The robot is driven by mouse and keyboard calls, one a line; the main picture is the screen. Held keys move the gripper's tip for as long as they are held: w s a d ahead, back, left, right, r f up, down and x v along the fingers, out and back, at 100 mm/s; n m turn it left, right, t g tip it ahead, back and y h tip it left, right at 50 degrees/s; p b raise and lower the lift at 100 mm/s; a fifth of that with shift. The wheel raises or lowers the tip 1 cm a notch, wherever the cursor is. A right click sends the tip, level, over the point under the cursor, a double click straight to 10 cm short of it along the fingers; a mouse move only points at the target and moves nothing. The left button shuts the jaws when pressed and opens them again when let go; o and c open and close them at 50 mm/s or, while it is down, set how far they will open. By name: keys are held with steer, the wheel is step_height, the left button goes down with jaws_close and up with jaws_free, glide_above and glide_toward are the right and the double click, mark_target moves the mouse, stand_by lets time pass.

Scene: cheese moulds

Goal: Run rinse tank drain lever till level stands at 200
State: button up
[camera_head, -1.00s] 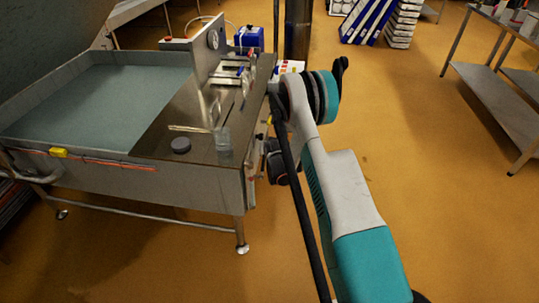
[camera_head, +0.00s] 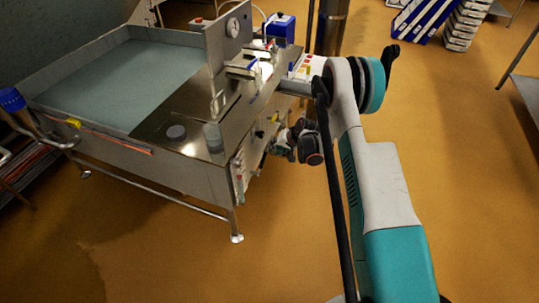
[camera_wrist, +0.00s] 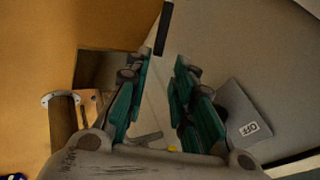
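The rinse tank (camera_head: 105,128) stands at the left in the head view, holding grey-green liquid (camera_head: 120,80). A yellow marker (camera_head: 73,122) and an orange strip (camera_head: 125,146) show on its front wall; no level number is readable. My gripper (camera_head: 300,148) is beside the tank's right end, partly hidden by my arm. In the wrist view my gripper (camera_wrist: 164,78) is open, its fingers apart with nothing seen held. A dark bar (camera_wrist: 164,28) shows beyond the fingertips; I cannot tell if it is the drain lever. A plate marked OFF (camera_wrist: 247,125) lies right of the fingers.
A round gauge (camera_head: 233,27) is on the upright panel. A blue cylinder (camera_head: 12,99) is at the left edge. Open floor (camera_head: 300,240) lies in front; stacked trays (camera_head: 462,25) stand behind.

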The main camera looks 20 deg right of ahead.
mark_target(265, 155)
steer(key=b+x, duration=0.4)
steer(key=x, duration=0.8)
steer(key=shift+f, duration=0.25)
jaws_close()
